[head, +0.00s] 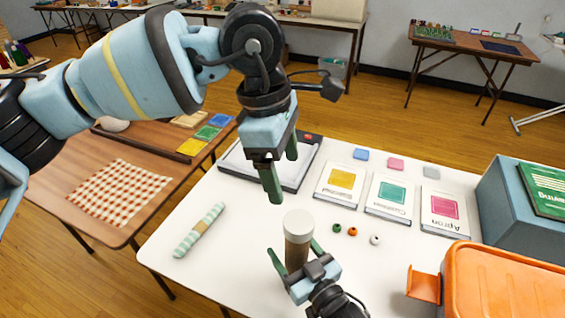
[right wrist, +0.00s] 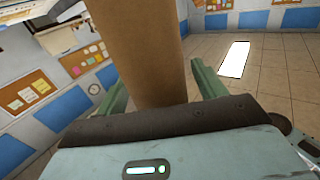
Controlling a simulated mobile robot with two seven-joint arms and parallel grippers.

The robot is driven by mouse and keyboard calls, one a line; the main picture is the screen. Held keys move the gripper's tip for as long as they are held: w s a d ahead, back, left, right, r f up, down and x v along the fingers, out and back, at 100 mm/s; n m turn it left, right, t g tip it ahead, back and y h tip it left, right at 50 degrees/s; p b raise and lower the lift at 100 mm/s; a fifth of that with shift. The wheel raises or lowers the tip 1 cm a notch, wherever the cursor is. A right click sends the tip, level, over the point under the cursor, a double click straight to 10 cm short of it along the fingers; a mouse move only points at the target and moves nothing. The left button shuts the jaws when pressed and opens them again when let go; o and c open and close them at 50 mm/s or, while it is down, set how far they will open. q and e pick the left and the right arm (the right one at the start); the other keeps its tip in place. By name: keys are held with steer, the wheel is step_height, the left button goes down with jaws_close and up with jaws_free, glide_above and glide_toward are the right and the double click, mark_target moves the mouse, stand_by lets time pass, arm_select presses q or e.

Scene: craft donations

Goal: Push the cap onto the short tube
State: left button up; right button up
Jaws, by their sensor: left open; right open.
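The short brown tube (head: 297,257) stands upright near the front middle of the white table. A pale cap (head: 299,223) sits at its top; I cannot tell how far down it is seated. My right gripper (head: 295,250) is open with its green fingers on either side of the tube. The right wrist view shows the brown tube (right wrist: 142,50) rising between the fingers, with a gap beside the right finger; the cap is out of that view. My left gripper (head: 282,176) is open and empty, pointing down above and slightly left of the cap, apart from it.
A striped roll (head: 200,230) lies left on the white table (head: 165,252). Several small beads (head: 352,231) and cards (head: 387,193) lie right of the tube. An orange bin (head: 505,285) and a blue box (head: 505,215) stand at the right. A dark-edged tray (head: 296,178) is behind.

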arm_select(q)
steer(key=shift+w+f+b, duration=0.15)
steer(key=shift+f+b, duration=0.2)
steer(key=shift+f, duration=0.6)
arm_select(e)
steer(key=v, duration=0.7)
steer(key=shift+s+d, duration=0.25)
steer(key=shift+s, duration=0.05)
